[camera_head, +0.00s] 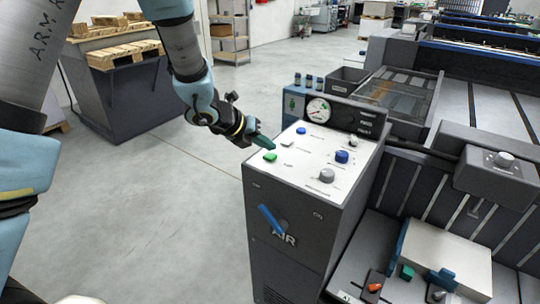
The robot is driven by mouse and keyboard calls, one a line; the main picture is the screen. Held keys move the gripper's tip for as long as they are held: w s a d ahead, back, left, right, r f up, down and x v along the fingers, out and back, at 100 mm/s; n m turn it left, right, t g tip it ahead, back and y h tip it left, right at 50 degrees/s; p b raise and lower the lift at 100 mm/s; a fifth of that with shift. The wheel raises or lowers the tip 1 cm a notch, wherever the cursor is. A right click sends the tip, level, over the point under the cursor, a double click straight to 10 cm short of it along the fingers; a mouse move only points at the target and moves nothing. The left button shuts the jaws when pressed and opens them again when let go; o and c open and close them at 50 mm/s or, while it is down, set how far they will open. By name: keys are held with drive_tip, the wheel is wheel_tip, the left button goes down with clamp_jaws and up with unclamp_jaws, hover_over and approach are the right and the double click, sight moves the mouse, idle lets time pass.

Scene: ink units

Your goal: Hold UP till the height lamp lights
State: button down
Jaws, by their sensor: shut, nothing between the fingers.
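My gripper (263,141) is shut and empty. Its dark green fingertips hang above the left part of the white control panel (305,163) on top of a grey cabinet. Close by are a green button (270,156), just below the fingertips, and a small white button (287,142) to their right. The panel also has blue knobs (342,156) and a grey knob (327,175). I cannot tell whether the fingers touch anything. The lettering is too small to read, so I cannot pick out UP. A dark plate (363,121) bears small labels; no lit height lamp is discernible.
A round gauge (318,110) stands at the panel's back edge. The cabinet front has a blue lever (270,219) above the word AIR. A large grey machine (480,90) fills the right. Pallets (125,52) stand at the back left. Open floor lies left of the cabinet.

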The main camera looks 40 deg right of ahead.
sight(267, 157)
drive_tip(key=shift+f, duration=0.15)
drive_tip(key=shift+f+b, duration=0.3)
drive_tip(key=shift+b, duration=0.3)
drive_tip(key=shift+f+b, duration=0.4)
drive_tip(key=shift+b, duration=0.1)
idle(1.7)
drive_tip(key=shift+r, duration=0.1)
idle(3.4)
drive_tip(key=shift+r+p, duration=0.55)
drive_tip(key=shift+r, duration=0.25)
drive_tip(key=shift+r+p, duration=1.8)
drive_tip(key=shift+r, duration=0.7)
